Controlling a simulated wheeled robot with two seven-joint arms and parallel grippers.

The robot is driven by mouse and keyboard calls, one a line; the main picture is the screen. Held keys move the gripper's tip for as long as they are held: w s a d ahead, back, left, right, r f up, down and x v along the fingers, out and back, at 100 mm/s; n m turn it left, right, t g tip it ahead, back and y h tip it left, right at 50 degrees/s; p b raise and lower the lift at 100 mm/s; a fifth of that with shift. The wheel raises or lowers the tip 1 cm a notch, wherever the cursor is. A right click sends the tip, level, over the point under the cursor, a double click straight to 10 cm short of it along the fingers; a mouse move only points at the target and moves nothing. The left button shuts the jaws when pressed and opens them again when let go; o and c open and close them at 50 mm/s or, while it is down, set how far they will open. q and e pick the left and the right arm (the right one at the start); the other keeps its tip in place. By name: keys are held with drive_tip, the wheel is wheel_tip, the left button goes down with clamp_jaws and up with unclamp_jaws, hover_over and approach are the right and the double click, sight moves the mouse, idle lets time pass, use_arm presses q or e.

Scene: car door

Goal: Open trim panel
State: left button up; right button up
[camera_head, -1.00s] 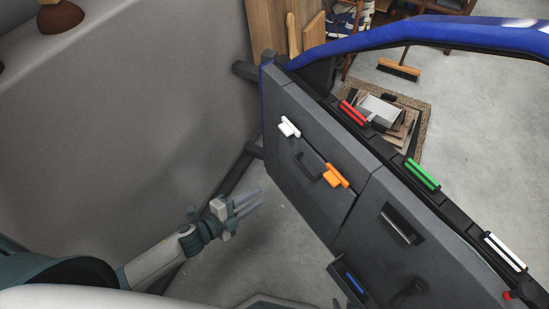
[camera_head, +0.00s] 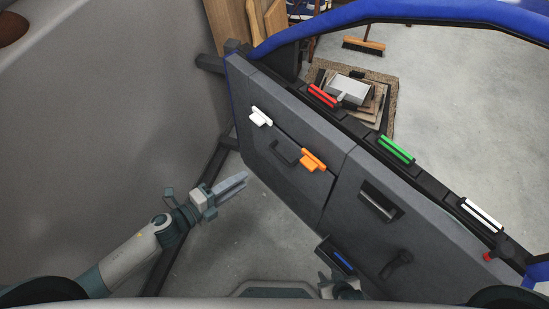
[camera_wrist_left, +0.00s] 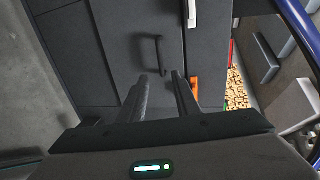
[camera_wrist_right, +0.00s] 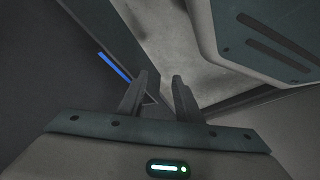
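The car door's dark grey trim panel (camera_head: 255,145) has a black pull handle (camera_head: 285,152). A white clip (camera_head: 260,117) and an orange clip (camera_head: 313,160) sit along its upper seam. The left wrist view shows the handle (camera_wrist_left: 160,55) ahead of my left gripper (camera_wrist_left: 160,77), with the white clip (camera_wrist_left: 191,12) and orange clip (camera_wrist_left: 194,85) to its right. My left gripper (camera_head: 244,180) is apart from the panel, left of and below the handle, with an empty gap between its fingers. My right gripper (camera_wrist_right: 160,77) is open and empty, low beside the door in the head view (camera_head: 340,286).
The door's second section has a recessed handle (camera_head: 380,200), a crank-like lever (camera_head: 397,263) and a bin with a blue item (camera_head: 342,262). Red (camera_head: 322,96), green (camera_head: 396,150) and white (camera_head: 481,215) pieces line the top edge. Floor below the left gripper is clear.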

sight(278, 157)
use_arm(q)
drive_tip(key=x, duration=1.5)
drive_tip(key=shift+w+p, duration=0.1)
drive_tip(key=shift+p, duration=0.3)
clamp_jaws()
